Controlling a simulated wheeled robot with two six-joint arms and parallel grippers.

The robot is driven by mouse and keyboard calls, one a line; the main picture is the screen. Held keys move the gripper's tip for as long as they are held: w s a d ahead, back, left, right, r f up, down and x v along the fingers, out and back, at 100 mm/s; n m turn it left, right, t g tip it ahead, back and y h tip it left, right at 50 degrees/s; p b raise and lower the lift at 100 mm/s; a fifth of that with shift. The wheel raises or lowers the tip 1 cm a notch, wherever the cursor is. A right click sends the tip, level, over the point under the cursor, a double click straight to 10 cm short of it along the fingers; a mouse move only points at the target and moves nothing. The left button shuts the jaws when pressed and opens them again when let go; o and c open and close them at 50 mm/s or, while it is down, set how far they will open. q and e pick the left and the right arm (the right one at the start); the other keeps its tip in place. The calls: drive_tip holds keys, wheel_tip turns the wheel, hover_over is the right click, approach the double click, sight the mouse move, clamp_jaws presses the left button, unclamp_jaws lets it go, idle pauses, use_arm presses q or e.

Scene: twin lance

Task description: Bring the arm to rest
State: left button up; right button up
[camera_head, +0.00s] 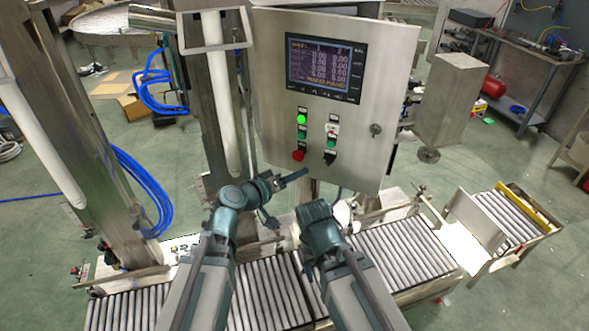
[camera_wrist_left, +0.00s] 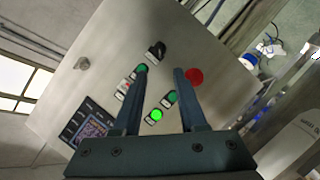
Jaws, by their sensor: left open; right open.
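My left gripper (camera_head: 290,180) is in front of the lower edge of the control panel (camera_head: 270,75) in the head view. In the left wrist view its two fingers (camera_wrist_left: 155,98) are apart with nothing between them. Past them is the panel face with a red button (camera_wrist_left: 194,77), green buttons and a black switch (camera_wrist_left: 155,50). I cannot tell whether a finger touches the panel. My right gripper (camera_head: 318,212) is lower, over the roller conveyor (camera_head: 400,255). It is seen from behind, its fingertips are hard to make out, and no held object shows.
Steel columns (camera_head: 105,170) stand left of my arms, with blue hoses (camera_head: 150,190) beside them. A steel box (camera_head: 450,100) is right of the panel. A shorter roller section (camera_head: 510,215) with a yellow edge is at the right. Green floor lies open around the machine.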

use_arm(q)
drive_tip(key=shift+s, duration=0.1)
idle(0.4)
drive_tip(key=s+a+f+m+g+y, duration=0.1)
drive_tip(key=s+a+f+g+y, duration=0.15)
drive_tip(key=f, duration=0.35)
drive_tip(key=s+a+f+m+g+y, duration=0.1)
drive_tip(key=s+a+f+g+y, duration=0.1)
drive_tip(key=s+a+f+g, duration=0.3)
drive_tip(key=s+a+f+g+y, duration=0.3)
drive_tip(key=s+a+f+y, duration=0.25)
drive_tip(key=a, duration=0.35)
drive_tip(key=s+d+m, duration=0.1)
drive_tip(key=s+d, duration=0.2)
drive_tip(key=d, duration=0.2)
drive_tip(key=s+d+m+g+y, duration=0.1)
drive_tip(key=s+d+m, duration=0.1)
drive_tip(key=d, duration=0.3)
drive_tip(key=shift+s+d+b, duration=0.35)
drive_tip(key=shift+s+d, duration=0.05)
drive_tip(key=shift+s, duration=0.2)
